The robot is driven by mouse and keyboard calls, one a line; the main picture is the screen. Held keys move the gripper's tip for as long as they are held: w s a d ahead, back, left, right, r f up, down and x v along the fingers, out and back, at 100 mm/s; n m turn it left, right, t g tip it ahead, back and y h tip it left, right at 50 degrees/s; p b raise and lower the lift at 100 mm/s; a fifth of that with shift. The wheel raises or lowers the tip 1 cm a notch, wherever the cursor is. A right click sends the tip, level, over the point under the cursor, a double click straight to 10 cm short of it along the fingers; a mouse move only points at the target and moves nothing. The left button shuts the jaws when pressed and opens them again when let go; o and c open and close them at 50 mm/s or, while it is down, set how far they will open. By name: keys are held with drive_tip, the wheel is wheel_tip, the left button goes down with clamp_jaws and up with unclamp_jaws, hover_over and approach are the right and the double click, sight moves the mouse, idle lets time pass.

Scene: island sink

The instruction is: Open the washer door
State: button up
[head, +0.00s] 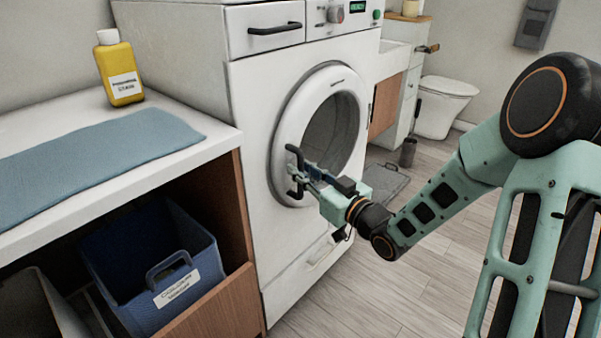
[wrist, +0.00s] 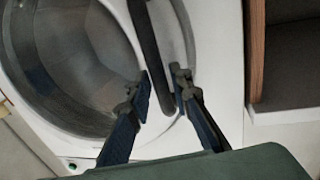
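The white washer (head: 250,130) has a round door (head: 288,117) with a white ring and dark glass, and the door looks closed. A dark upright handle (head: 291,150) sits on the left side of the door ring. In the wrist view the handle (wrist: 146,40) is a black bar running down between my fingers. My gripper (wrist: 161,78) is open, one finger on each side of the handle's lower part. A narrow gap shows on the right finger's side; contact on the left is unclear. In the head view my gripper (head: 303,172) is at the handle, partly covering it.
A white counter (head: 215,143) with a blue towel (head: 100,150) and a yellow bottle (head: 120,72) stands left of the washer. A blue bin (head: 130,270) sits below it. The wood floor (head: 360,290) in front is clear. A toilet (head: 443,103) stands behind.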

drive_tip(key=shift+w+a, duration=0.25)
drive_tip(key=shift+w, duration=0.1)
drive_tip(key=shift+c, duration=0.4)
clamp_jaws()
drive_tip(key=shift+d, duration=0.1)
